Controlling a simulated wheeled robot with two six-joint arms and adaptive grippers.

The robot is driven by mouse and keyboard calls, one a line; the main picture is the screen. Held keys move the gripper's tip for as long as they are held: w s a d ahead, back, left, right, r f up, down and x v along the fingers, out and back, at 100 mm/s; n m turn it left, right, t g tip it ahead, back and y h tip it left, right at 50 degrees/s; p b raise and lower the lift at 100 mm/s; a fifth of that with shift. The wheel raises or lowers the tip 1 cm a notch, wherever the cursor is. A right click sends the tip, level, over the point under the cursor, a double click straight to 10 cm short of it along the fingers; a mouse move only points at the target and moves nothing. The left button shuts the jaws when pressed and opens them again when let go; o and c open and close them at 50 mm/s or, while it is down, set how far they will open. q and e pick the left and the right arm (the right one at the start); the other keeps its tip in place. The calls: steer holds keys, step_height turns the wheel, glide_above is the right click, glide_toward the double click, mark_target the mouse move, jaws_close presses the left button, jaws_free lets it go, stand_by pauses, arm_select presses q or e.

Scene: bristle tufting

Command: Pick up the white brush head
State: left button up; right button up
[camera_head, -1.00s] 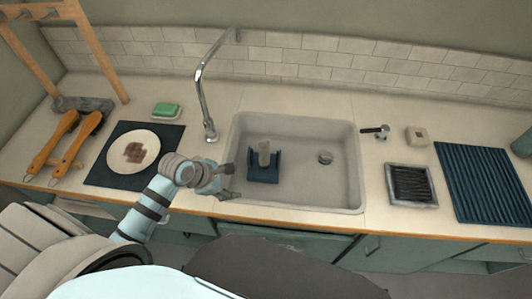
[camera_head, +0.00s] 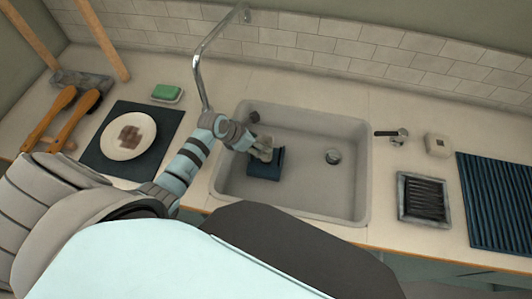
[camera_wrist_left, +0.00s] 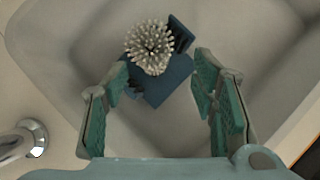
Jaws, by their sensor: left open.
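The white brush head (camera_wrist_left: 153,48) shows in the left wrist view as a round cluster of pale bristles pointing up. It stands in a dark blue holder (camera_wrist_left: 166,84), which sits in the sink; the holder also shows in the head view (camera_head: 265,168). My left gripper (camera_wrist_left: 164,80) is open and empty, with its two green-padded fingers apart on the near side of the brush head. In the head view my left gripper (camera_head: 260,150) reaches into the sink and largely hides the brush head. My right gripper is not in view.
The sink (camera_head: 313,205) has walls all round, and a tall faucet (camera_head: 200,78) rises at its back left. A plate (camera_head: 128,136) lies on a dark mat to the left. A bristle tray (camera_head: 424,198) and a cream block (camera_head: 438,146) lie to the right.

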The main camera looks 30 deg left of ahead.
mark_target(263, 141)
arm_select(q)
steer(key=b+x, duration=0.1)
steer(key=x, duration=0.3)
steer(key=w+b+x, duration=0.1)
steer(key=x, duration=0.1)
steer(key=shift+w+a+f+b, duration=0.1)
steer(key=shift+w+a+b, duration=0.1)
steer(key=shift+a+b, duration=0.1)
steer(key=shift+w+d+f, duration=0.1)
steer(key=shift+f, duration=0.05)
steer(key=shift+r, duration=0.25)
steer(key=shift+c, duration=1.3)
jaws_close()
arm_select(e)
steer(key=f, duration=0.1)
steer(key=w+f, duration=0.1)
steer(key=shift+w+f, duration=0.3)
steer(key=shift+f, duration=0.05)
